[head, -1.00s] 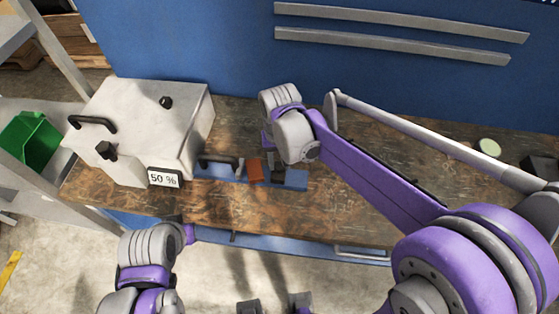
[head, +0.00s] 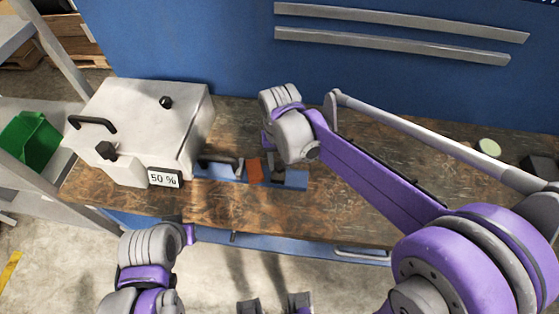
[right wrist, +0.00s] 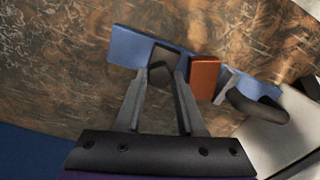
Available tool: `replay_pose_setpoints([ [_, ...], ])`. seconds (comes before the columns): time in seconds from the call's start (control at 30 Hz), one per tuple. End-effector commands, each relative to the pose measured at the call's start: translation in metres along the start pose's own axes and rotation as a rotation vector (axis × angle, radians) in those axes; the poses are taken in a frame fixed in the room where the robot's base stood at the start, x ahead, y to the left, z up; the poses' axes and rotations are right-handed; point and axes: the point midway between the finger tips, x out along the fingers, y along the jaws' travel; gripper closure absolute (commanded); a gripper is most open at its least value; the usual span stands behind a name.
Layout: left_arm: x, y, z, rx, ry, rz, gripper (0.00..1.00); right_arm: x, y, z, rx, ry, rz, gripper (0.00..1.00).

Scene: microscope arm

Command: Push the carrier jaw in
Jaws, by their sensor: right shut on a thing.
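My right gripper (head: 277,172) is low over the rail, just right of the orange-brown block. In the right wrist view its fingers (right wrist: 162,78) are shut on the dark block (right wrist: 165,56), which may be the carrier jaw. The orange-brown block (right wrist: 203,76) stands close beside the right finger. My left gripper (head: 172,223) is near the bench's front edge, with its fingers not clearly visible.
The white box (head: 150,110) stands left, with black knobs and a sign reading 50 % (head: 164,178). The bench (head: 230,210) in front of the rail is clear. A blue panel (head: 200,45) rises behind.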

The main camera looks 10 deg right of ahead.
Motion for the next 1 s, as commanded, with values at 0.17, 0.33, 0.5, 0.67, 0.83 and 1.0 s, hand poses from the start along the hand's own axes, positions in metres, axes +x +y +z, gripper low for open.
replay_pose_setpoints([
  [0.17, 0.000, 0.000, 0.000, 0.000, 0.000, 0.000, 1.00, 0.000, -0.001, 0.000, -0.001, 0.000, 0.000, 1.00],
  [0.33, 0.004, 0.000, 0.004, 0.000, -0.003, 0.000, 1.00, 0.001, -0.014, -0.003, -0.002, 0.000, -0.001, 1.00],
  [0.5, 0.003, 0.000, 0.003, 0.000, -0.003, 0.000, 1.00, 0.000, -0.013, -0.003, -0.001, 0.000, -0.002, 1.00],
  [0.67, 0.003, 0.000, 0.003, 0.000, -0.003, 0.000, 1.00, 0.000, -0.013, -0.003, -0.001, 0.000, -0.001, 0.39],
  [0.83, 0.003, 0.000, 0.003, 0.000, -0.003, 0.000, 1.00, 0.000, -0.013, -0.003, 0.000, 0.000, -0.001, 0.31],
  [1.0, 0.003, 0.000, 0.003, 0.000, -0.003, 0.000, 1.00, -0.001, -0.013, -0.003, 0.000, 0.000, 0.000, 0.31],
])
